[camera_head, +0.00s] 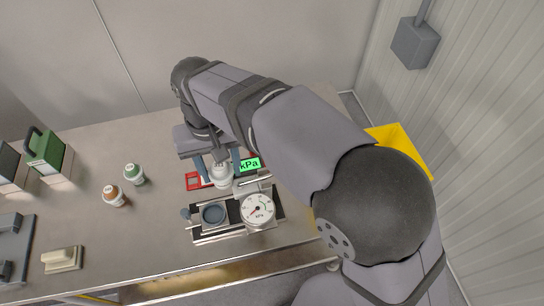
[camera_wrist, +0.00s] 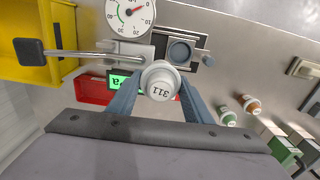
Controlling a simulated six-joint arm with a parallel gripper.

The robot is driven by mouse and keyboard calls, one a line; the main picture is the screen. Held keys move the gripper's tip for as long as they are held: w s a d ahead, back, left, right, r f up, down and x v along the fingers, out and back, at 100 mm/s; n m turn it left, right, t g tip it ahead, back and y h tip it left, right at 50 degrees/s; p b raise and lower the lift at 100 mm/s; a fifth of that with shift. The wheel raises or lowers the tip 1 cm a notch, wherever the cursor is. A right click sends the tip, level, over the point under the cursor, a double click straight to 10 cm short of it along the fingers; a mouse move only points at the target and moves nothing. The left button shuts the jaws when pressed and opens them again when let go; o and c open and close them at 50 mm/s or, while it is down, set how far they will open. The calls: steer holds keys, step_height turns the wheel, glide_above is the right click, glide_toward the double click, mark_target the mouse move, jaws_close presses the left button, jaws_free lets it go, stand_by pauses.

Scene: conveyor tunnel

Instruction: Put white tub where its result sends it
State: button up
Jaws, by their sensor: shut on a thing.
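The white tub (camera_head: 222,176) is between the fingers of my gripper (camera_head: 217,168), upright, beside the gauge station. In the wrist view my gripper (camera_wrist: 158,88) is shut on the white tub (camera_wrist: 160,80), whose lid reads 311. Whether its base touches anything below is hidden. A pressure gauge (camera_head: 258,208) with a white dial and red needle stands just in front, marked kPa. A round blue-grey cup (camera_head: 213,214) sits left of it. A lit green display (camera_head: 250,164) shows "kPa" behind the tub; its other characters are hidden. A red tray (camera_head: 193,181) lies partly under the tub.
A yellow bin (camera_head: 398,140) stands at the right, partly behind my arm. A green box (camera_head: 47,154) and a cream block (camera_head: 63,259) are farther left. A black-knobbed rod (camera_wrist: 95,53) extends beside the gauge.

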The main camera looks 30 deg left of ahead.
steer(key=w+d+f+p, duration=0.1)
steer(key=w+d, duration=0.2)
steer(key=w, duration=0.6)
steer(key=w+d+f+m, duration=0.1)
steer(key=w+d, duration=0.1)
steer(key=w, duration=0.6)
steer(key=w+d+f+p, duration=0.1)
steer(key=w+d+f, duration=0.15)
steer(key=w, duration=0.65)
steer(key=s+a+n, duration=0.3)
steer(key=s+a, duration=0.1)
steer(key=a, duration=0.2)
steer(key=shift+s+a+f+p, duration=0.1)
steer(key=shift+f+p, duration=0.35)
steer(key=shift+f, duration=2.25)
steer(key=shift+a+f+p, duration=0.1)
steer(key=shift+f+p, duration=0.3)
steer(key=shift+f, duration=2.3)
steer(key=shift+f, duration=0.2)
steer(key=o, duration=1.2)
steer(key=shift+c, duration=0.2)
steer(key=shift+r, duration=0.15)
